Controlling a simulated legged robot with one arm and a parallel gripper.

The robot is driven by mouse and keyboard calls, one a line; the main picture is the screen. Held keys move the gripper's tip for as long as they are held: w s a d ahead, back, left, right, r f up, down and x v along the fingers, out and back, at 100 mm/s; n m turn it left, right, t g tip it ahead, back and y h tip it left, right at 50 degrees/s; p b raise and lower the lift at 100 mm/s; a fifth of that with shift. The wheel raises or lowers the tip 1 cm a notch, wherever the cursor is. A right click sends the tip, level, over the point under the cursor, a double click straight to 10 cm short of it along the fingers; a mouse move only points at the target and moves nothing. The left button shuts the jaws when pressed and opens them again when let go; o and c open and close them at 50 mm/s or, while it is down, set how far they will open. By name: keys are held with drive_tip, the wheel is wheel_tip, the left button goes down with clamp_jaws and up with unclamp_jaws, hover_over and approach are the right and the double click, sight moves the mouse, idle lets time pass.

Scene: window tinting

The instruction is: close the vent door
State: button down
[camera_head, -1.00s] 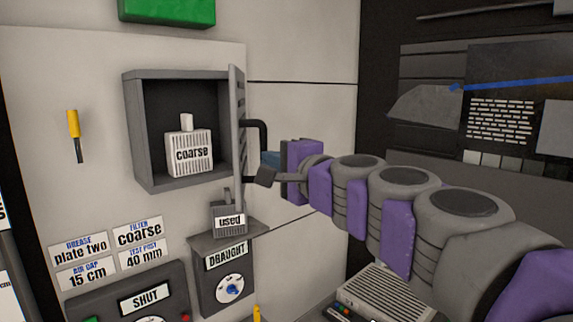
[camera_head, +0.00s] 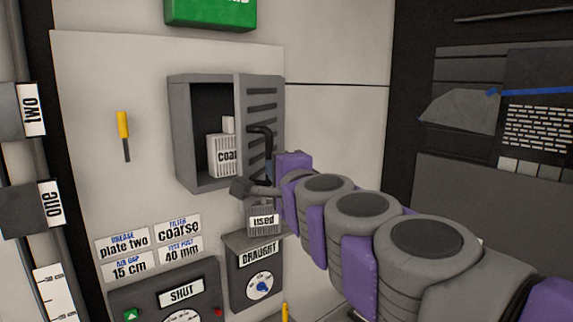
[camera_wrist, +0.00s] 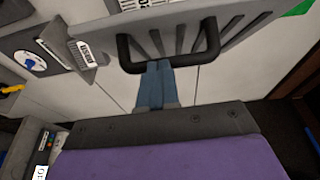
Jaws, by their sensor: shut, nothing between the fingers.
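The vent door (camera_head: 261,95) is a grey slatted panel hinged on the right side of the grey vent box (camera_head: 186,130). It stands partly open, covering the right part of the opening. The white coarse filter (camera_head: 220,157) stands inside, partly hidden by the door. My gripper (camera_wrist: 155,68) is shut with nothing held, its blue fingers meeting at the black door handle (camera_wrist: 168,66) in the wrist view; I cannot tell if they touch it. In the head view the fingers are mostly hidden, and the handle (camera_head: 268,143) shows just above my wrist.
A grey filter marked used (camera_head: 263,221) sits below the door on the draught box (camera_head: 255,275), close to my wrist. A yellow-handled tool (camera_head: 123,125) hangs left of the vent. A shut panel (camera_head: 180,293) is lower left.

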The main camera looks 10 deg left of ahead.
sight(238, 164)
drive_tip(key=a+m+h+p, duration=0.1)
drive_tip(key=a+m+t+h+p, duration=0.1)
drive_tip(key=a+h+p, duration=0.1)
drive_tip(key=a+m+t+h+p, duration=0.1)
drive_tip(key=shift+s+a+r+h+p, duration=0.1)
drive_tip(key=shift+s+a+h+p, duration=0.2)
drive_tip(key=shift+s+a, duration=0.1)
drive_tip(key=a+h+p, duration=0.1)
drive_tip(key=p, duration=0.1)
drive_tip(key=a+m+h+p, duration=0.1)
drive_tip(key=shift+w+a+r+t+p, duration=0.1)
drive_tip(key=shift+a+t+p, duration=0.25)
drive_tip(key=shift+t+p, duration=0.05)
drive_tip(key=w+a+m+h+p, duration=0.2)
drive_tip(key=a+h+p, duration=0.1)
drive_tip(key=a+p, duration=0.3)
drive_tip(key=shift+a+m+p, duration=0.3)
drive_tip(key=shift+a+p, duration=0.05)
drive_tip(key=shift+a, duration=0.45)
drive_tip(key=shift+a+f, duration=0.2)
drive_tip(key=shift+a, duration=0.25)
